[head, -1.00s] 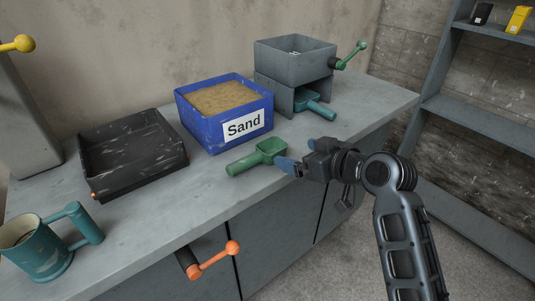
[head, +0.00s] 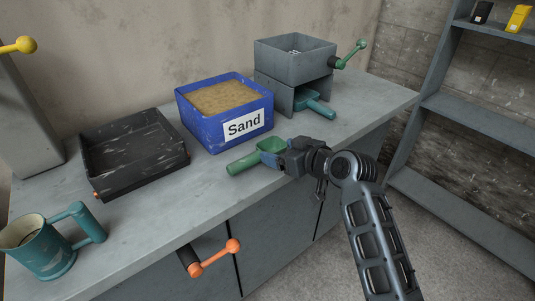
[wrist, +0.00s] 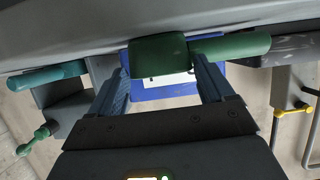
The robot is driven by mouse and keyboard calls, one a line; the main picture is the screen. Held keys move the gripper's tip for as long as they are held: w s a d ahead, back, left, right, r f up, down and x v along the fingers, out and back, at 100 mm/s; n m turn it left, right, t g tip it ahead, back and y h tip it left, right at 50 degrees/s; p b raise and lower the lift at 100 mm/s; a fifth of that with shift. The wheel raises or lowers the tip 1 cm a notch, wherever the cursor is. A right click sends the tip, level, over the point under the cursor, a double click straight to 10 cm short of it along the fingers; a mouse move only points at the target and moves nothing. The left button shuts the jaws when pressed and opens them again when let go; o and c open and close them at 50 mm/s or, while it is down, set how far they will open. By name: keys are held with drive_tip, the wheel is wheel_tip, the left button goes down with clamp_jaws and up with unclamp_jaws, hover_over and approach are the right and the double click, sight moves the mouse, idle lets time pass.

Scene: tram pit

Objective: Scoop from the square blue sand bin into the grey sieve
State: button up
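The square blue bin (head: 200,130) labelled "Sand" stands on the bench, full of sand. The grey sieve (head: 290,62) sits on a grey stand behind it to the right, with a green crank handle. A green scoop (head: 245,163) lies on the bench in front of the bin, handle to the left. My gripper (head: 284,152) is at the scoop's bowl end. In the wrist view, its two blue fingers (wrist: 162,66) are apart, with the green scoop bowl (wrist: 157,55) at and between their tips. I cannot tell whether either finger touches it.
A teal scoop (head: 318,106) lies by the sieve's stand. A black tray (head: 130,165) and a teal mug (head: 35,248) stand to the left. An orange-knobbed handle (head: 215,254) sticks out from the bench front. Shelves (head: 470,130) stand at right.

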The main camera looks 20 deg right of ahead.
drive_tip(key=c, duration=0.6)
